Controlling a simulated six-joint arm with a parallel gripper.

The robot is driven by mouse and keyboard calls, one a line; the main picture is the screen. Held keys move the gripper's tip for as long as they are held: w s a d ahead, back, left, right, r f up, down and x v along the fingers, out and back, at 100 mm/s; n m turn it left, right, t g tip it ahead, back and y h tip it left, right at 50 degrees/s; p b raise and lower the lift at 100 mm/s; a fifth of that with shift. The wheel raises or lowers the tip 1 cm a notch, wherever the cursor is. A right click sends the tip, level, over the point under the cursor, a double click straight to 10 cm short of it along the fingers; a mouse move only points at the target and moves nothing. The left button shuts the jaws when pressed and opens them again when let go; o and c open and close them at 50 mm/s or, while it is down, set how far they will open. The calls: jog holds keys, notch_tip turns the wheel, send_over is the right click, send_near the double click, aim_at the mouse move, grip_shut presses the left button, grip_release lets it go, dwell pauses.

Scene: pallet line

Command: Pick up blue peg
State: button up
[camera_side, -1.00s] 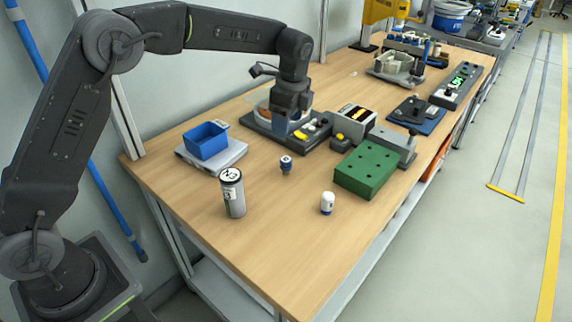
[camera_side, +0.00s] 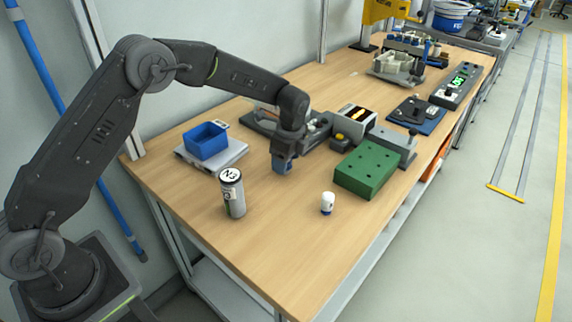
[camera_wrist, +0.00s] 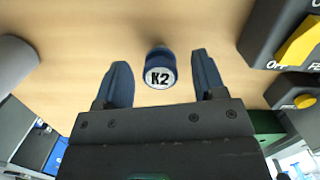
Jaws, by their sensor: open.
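The blue peg (camera_wrist: 160,67) stands on the wooden table in the wrist view, its white top marked K2. My gripper (camera_wrist: 159,75) is open, with one finger on each side of the peg and visible space between the peg and both fingers. In the side view my gripper (camera_side: 282,168) is low over the table and hides the peg there.
A green block with holes (camera_side: 367,170) lies further right. A blue bin (camera_side: 206,141) sits on a grey plate behind. The front table area is clear.

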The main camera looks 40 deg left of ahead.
notch_tip(320, 180, down, 2)
jog(key=shift+a+f, duration=0.15)
jog(key=c, duration=1)
